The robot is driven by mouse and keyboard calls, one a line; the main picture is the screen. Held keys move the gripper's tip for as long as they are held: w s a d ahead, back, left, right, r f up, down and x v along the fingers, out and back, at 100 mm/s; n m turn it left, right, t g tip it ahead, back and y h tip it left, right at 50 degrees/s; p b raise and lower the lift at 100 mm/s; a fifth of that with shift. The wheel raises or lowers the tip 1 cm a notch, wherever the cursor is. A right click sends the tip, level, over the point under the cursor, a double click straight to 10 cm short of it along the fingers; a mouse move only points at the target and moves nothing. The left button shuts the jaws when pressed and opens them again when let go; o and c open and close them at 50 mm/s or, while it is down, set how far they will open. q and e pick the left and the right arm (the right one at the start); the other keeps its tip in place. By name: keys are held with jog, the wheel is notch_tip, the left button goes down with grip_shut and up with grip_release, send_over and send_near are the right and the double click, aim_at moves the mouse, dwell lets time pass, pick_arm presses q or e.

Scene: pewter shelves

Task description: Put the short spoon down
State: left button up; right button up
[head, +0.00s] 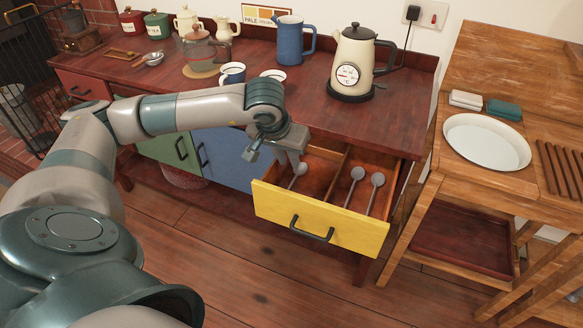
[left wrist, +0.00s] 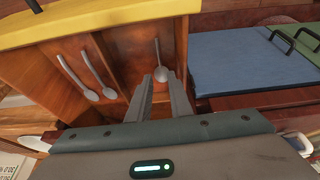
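The yellow-fronted drawer (head: 322,222) is pulled out, and its divided wooden inside shows. A short grey spoon (head: 299,170) lies in the left compartment, partly hidden by my gripper. In the left wrist view the spoon (left wrist: 160,62) has its handle toward the drawer front and its bowl just beyond my fingertips. My left gripper (head: 290,157) is over this compartment. In the left wrist view its fingers (left wrist: 161,78) are apart, with a gap between them and nothing visibly clamped. My right gripper is in neither view.
Two longer spoons (head: 354,181) (head: 375,186) lie in the drawer's right compartment. Blue (head: 232,160) and green (head: 174,147) cabinet fronts are left of the drawer. The countertop above holds a kettle (head: 352,62), a blue jug (head: 291,40) and mugs (head: 232,72).

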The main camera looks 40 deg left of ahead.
pick_arm(q)
jog(key=shift+v, duration=1.6)
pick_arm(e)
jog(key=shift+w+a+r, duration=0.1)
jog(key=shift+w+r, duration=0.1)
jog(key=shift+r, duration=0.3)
pick_arm(q)
jog(key=shift+c, duration=0.4)
